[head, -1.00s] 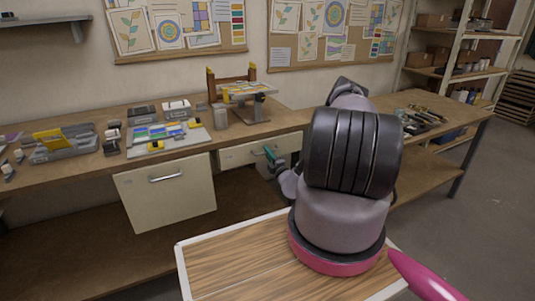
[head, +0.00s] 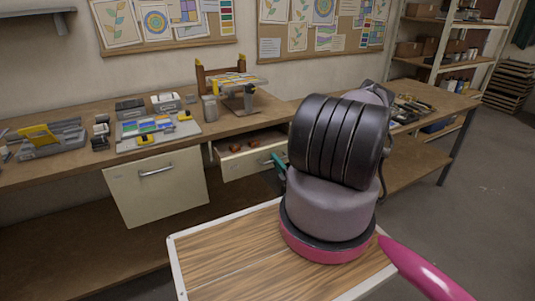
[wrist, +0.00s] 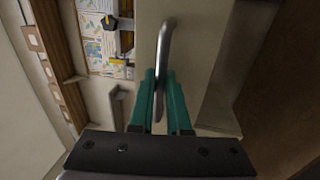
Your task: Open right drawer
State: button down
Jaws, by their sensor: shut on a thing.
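The right drawer (head: 240,171) stands partly pulled out from under the bench, and its open top shows small reddish-brown things (head: 236,147) inside. My gripper (head: 277,160), with teal fingers, is at the drawer's front. In the wrist view, my gripper (wrist: 160,95) is shut on the drawer's metal bar handle (wrist: 164,45), with one finger on each side. The cream drawer front (wrist: 205,50) lies behind the handle. My arm hides the drawer's right end in the head view.
A closed cream drawer (head: 155,195) with a bar handle is to the left. The wooden bench top (head: 75,170) holds trays, tools and a small stand (head: 240,95). A wood-topped surface (head: 225,265) with a pale rim is in front, bare.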

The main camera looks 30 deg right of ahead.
jog(key=s, duration=0.6)
jog(key=shift+d, duration=0.15)
jog(key=c, duration=1.2)
grip_release()
jog(key=shift+o, duration=0.2)
jog(key=shift+s, duration=0.1)
jog(key=s+f, duration=0.2)
jog(key=s, duration=0.8)
jog(key=shift+s+d, duration=0.15)
jog(key=shift+s, duration=0.1)
